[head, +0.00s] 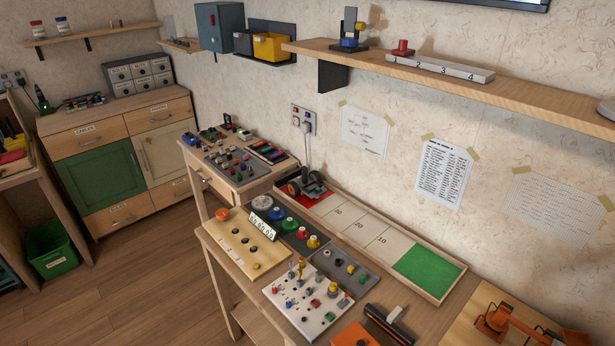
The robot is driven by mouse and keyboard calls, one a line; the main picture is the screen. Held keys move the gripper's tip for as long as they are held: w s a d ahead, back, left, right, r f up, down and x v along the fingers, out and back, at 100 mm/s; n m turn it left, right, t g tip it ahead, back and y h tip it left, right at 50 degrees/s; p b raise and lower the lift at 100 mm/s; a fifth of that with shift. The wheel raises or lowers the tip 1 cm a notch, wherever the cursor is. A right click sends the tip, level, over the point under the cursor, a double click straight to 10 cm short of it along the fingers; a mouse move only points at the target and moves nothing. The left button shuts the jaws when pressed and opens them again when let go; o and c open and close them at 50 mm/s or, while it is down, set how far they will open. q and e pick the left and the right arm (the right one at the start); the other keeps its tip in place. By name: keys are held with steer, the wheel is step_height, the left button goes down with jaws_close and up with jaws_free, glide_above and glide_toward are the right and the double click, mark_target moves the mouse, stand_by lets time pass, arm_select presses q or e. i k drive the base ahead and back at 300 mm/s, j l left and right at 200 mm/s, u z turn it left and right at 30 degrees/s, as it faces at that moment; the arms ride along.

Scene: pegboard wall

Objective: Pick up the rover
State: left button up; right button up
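The rover (306,184) is a small dark wheeled vehicle in the head view. It stands at the far left end of a long shallow wooden tray, on or beside the red square (313,197). A pale cable runs from the wall socket (304,122) down toward the rover; I cannot tell whether it is joined to it. Neither of my grippers is in view.
The tray has numbered white squares and a green square (428,270) at its right end. In front stand a wooden board (236,236), a white peg panel (318,320) and a black-handled tool (390,322). A shelf (540,108) juts out above.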

mark_target(308, 186)
steer(key=k, duration=0.5)
steer(key=i+j+u, duration=0.35)
steer(key=j, duration=0.3)
steer(key=i+j+u, duration=0.75)
steer(key=i+j, duration=0.3)
steer(key=i, duration=0.55)
steer(key=i+j, duration=0.15)
steer(key=i, duration=0.55)
steer(key=i+l+z, duration=0.1)
steer(key=i+z, duration=0.45)
steer(key=z, duration=0.25)
steer(key=i+z, duration=0.4)
steer(key=i+j+z, duration=0.2)
steer(key=z, duration=0.2)
steer(key=i+l+z, duration=0.1)
steer(key=i+z, duration=0.6)
steer(key=z, duration=0.15)
